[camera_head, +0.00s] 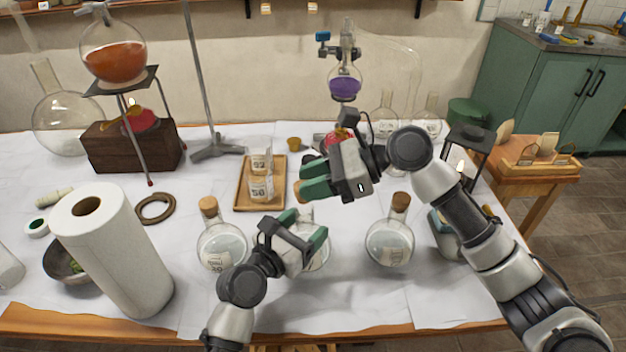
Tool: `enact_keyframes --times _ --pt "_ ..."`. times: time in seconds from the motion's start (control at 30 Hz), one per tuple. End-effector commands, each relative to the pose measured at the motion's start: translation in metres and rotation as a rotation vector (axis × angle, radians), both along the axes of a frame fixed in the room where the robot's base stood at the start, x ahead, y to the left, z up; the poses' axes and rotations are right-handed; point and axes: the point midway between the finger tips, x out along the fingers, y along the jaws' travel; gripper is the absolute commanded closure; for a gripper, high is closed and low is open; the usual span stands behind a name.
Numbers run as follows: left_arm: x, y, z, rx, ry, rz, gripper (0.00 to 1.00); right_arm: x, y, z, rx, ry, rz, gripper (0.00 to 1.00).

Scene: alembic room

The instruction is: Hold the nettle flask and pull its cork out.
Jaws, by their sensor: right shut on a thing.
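Three round flasks stand in the front row; their labels are too small to read, so I cannot tell which is the nettle one. The middle flask (318,258) is partly hidden behind my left gripper (304,228), whose green fingers are spread apart at its neck. My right gripper (303,182) is above the middle flask, shut on a brown cork (298,192) that shows at its fingertips. The cork appears clear of the neck below. The left flask (222,248) and right flask (390,243) both have corks in.
A paper towel roll (120,255) stands front left beside a dark bowl (58,262). A wooden tray (243,198) with labelled glassware lies behind the flasks. A stand holds an orange flask (113,55) at back left. The front strip of table is clear.

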Motion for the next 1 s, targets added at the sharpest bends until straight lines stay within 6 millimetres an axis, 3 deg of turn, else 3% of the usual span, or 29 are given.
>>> enact_keyframes --times 0.33,0.7,1.0 --pt "-0.007 0.007 0.004 -0.006 -0.005 0.002 0.34 0.0 0.0 0.001 0.0 0.0 0.0 0.92" --pt "-0.065 0.055 0.002 -0.003 -0.002 0.002 0.34 0.0 0.0 0.001 0.0 0.0 0.0 0.92" --pt "-0.09 0.076 0.003 -0.003 -0.003 0.001 0.34 0.0 0.0 0.001 0.0 0.0 0.0 0.92"
